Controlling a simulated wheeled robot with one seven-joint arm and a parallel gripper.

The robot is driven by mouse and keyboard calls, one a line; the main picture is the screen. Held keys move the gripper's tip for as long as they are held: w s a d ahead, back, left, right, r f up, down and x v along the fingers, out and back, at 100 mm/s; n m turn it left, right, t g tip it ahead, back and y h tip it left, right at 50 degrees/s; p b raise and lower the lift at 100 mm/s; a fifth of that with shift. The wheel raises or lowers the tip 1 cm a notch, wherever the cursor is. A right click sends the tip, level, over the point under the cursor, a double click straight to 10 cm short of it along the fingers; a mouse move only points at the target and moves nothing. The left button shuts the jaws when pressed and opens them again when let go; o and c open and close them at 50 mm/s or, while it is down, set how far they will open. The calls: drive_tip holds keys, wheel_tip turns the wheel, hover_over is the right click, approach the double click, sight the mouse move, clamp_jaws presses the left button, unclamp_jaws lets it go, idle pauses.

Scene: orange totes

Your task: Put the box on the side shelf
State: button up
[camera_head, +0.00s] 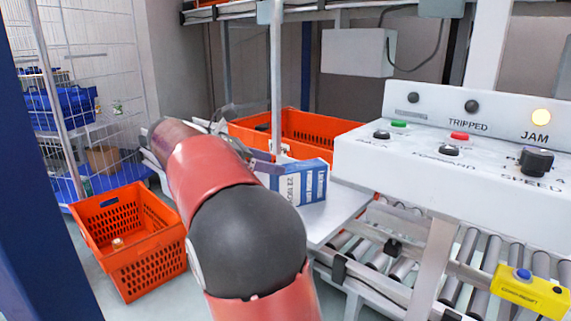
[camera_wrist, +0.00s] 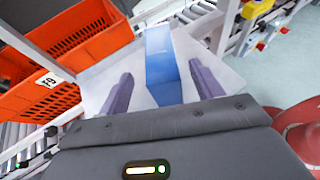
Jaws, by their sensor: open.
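The box (camera_head: 308,182), blue and white with printing on its side, stands on a pale flat side shelf (camera_head: 338,212) beside the roller conveyor. In the wrist view the box (camera_wrist: 160,52) shows as a blue block on the pale shelf (camera_wrist: 212,62). My gripper (camera_wrist: 160,80) is open, with one finger on each side of the box's near part and a visible gap to each. In the head view my arm hides most of the gripper, and it is close to the left of the box.
An orange tote (camera_head: 310,132) stands behind the box. Another orange tote (camera_head: 130,240) is on the floor at left. A white control panel (camera_head: 450,150) with a lit JAM lamp overhangs the conveyor rollers (camera_head: 400,268) at right. A metal post (camera_head: 276,80) rises behind my arm.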

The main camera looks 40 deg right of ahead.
drive_tip(key=v, duration=0.5)
drive_tip(key=shift+p, duration=0.3)
drive_tip(key=s+a+f+m+t+y, duration=0.4)
drive_tip(key=s+a+f+m+y, duration=0.2)
drive_tip(key=s, duration=0.5)
drive_tip(key=s+a+f+m+t+y, duration=0.4)
drive_tip(key=s+a+f+m+y, duration=0.3)
drive_tip(key=s+a+f+m, duration=0.2)
wheel_tip(320, 180, down, 4)
drive_tip(key=shift+s+a+f+t, duration=0.15)
drive_tip(key=shift+s+a+t, duration=0.25)
drive_tip(key=shift+s+a, duration=0.6)
